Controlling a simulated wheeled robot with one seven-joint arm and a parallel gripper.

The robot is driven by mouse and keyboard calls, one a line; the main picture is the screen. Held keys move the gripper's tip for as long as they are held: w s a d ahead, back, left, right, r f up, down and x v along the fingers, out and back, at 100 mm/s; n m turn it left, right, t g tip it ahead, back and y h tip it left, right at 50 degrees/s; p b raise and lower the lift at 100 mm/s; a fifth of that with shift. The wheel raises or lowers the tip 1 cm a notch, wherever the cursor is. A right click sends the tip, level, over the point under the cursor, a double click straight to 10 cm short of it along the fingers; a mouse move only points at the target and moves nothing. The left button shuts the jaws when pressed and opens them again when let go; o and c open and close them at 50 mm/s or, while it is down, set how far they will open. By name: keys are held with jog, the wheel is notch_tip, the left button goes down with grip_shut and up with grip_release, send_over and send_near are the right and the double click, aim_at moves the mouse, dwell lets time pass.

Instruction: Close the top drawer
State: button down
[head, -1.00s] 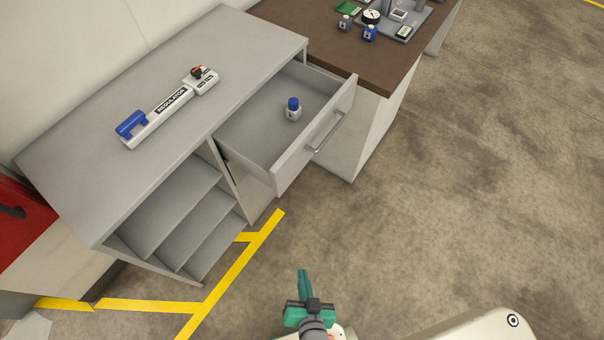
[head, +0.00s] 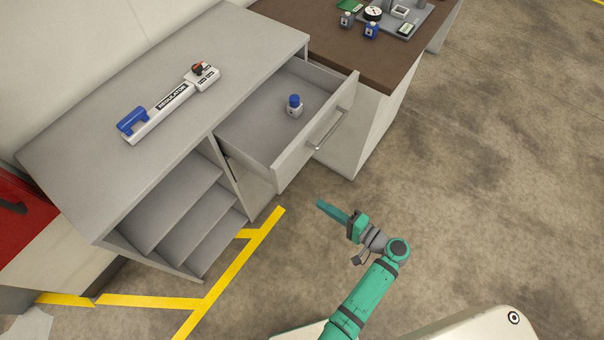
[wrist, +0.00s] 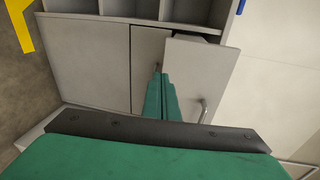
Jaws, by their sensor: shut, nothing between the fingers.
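The top drawer (head: 283,165) is a grey drawer pulled well out of the grey cabinet (head: 245,45), with a metal bar handle (head: 328,130) on its front. A small white bottle with a blue cap (head: 294,106) stands inside it. My gripper (head: 322,204) is shut and empty, below and in front of the drawer, apart from it. In the wrist view the closed green fingers (wrist: 158,80) point toward the cabinet front, and the drawer front (wrist: 190,75) with its handle (wrist: 203,110) shows just right of them.
A regulator device (head: 170,103) lies on the cabinet top. Open shelves (head: 175,205) are at the cabinet's left. A brown-topped table (head: 370,62) with bottles and instruments stands beyond the drawer. Yellow tape (head: 235,270) marks the floor. The floor to the right is clear.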

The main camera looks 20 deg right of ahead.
jog(key=d+r+n+t+y, duration=0.1)
jog(key=d+r+y, duration=0.1)
jog(key=d+r, duration=0.25)
send_near(293, 169)
jog(key=x, duration=0.6)
jog(key=shift+w+a+r, duration=0.15)
jog(key=shift+a+r, duration=0.1)
jog(key=shift+d, duration=0.15)
